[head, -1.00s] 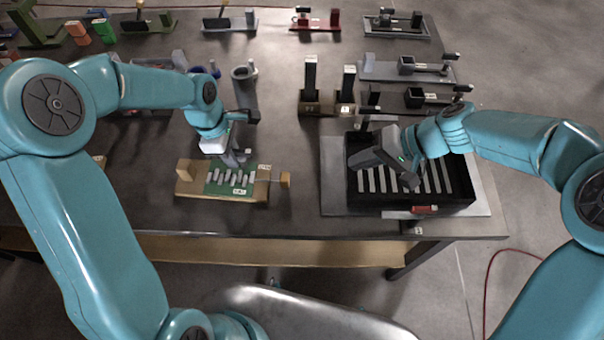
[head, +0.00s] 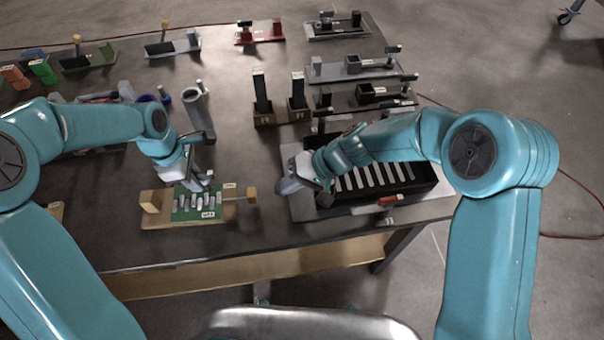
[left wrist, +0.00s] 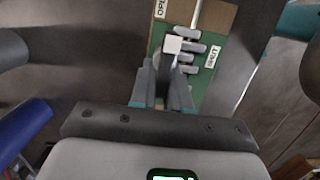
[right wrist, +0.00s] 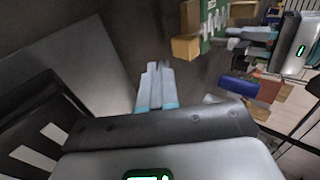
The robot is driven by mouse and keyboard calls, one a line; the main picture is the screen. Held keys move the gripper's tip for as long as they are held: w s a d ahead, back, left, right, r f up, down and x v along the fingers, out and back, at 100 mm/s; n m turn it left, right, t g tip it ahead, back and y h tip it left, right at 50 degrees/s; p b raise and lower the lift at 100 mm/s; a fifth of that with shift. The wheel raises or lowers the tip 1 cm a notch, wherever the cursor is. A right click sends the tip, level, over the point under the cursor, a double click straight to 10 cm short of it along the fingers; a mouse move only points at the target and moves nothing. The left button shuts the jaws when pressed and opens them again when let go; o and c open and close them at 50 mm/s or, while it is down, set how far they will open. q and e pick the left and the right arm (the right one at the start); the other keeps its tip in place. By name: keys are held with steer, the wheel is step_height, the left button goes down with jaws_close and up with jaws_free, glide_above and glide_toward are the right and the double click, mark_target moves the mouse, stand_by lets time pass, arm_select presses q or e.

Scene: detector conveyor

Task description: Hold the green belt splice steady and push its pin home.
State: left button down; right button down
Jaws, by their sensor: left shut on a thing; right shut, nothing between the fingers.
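The green belt splice (head: 183,215) lies on a wooden base (head: 160,220) near the table's front edge, with several grey knuckles across it. Its thin pin sticks out to the right and ends in a wooden block (head: 252,195). My left gripper (head: 200,186) is shut on a small upright part of the splice; in the left wrist view its fingers (left wrist: 165,88) close around a post with a white top (left wrist: 172,44). My right gripper (head: 284,187) is shut and empty, right of the wooden block and apart from it. The right wrist view shows the block (right wrist: 185,47) beyond the closed fingertips (right wrist: 157,70).
A black slatted tray (head: 425,195) on a grey plate (head: 300,212) lies under and right of my right gripper. Two dark posts on brown blocks (head: 264,118) and a grey holder (head: 197,108) stand behind.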

mark_target(253, 191)
steer(key=shift+s+a, duration=0.2)
steer(key=shift+a, duration=0.8)
steer(key=shift+s+a, duration=0.15)
steer(key=shift+a, duration=0.85)
steer(key=shift+f, duration=0.1)
steer(key=a, duration=0.4)
steer(key=s+a, duration=0.1)
steer(key=a, duration=0.1)
steer(key=shift+s+a, duration=0.1)
steer(key=shift+a, duration=0.2)
arm_select(q)
steer(key=shift+d, duration=0.1)
arm_select(e)
steer(key=d, duration=0.3)
steer(key=w+d+r, duration=0.1)
steer(key=d, duration=0.1)
steer(key=v, duration=0.8)
steer(key=shift+d+r, duration=0.2)
steer(key=shift+d, duration=0.1)
